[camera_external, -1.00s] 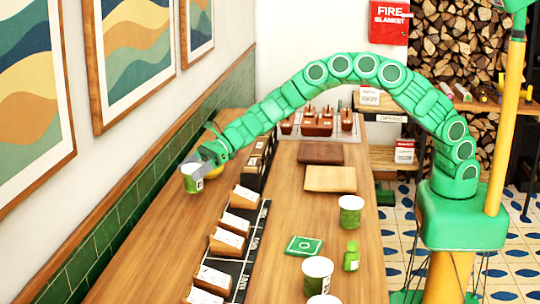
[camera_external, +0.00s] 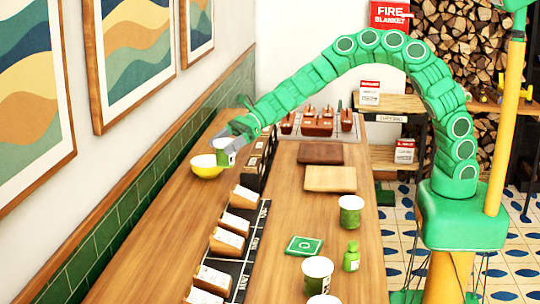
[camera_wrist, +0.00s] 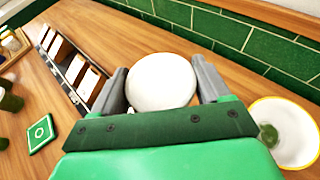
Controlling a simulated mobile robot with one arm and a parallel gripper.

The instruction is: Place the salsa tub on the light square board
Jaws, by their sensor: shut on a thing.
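The salsa tub (camera_external: 223,153) is a small green-and-white tub held up above the counter. It also shows from above as a round white top (camera_wrist: 161,82) in the wrist view. My gripper (camera_external: 228,144) is shut on it, with one finger on each side in the wrist view (camera_wrist: 162,88). The light square board (camera_external: 330,179) lies flat and bare on the right half of the counter. My gripper is to the left of it, beyond the row of card holders.
A dark board (camera_external: 321,153) lies behind the light one. Wooden card holders (camera_external: 238,222) line the middle. Green tubs (camera_external: 351,212), a green bottle (camera_external: 351,257) and a green square (camera_external: 304,246) stand on the right front.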

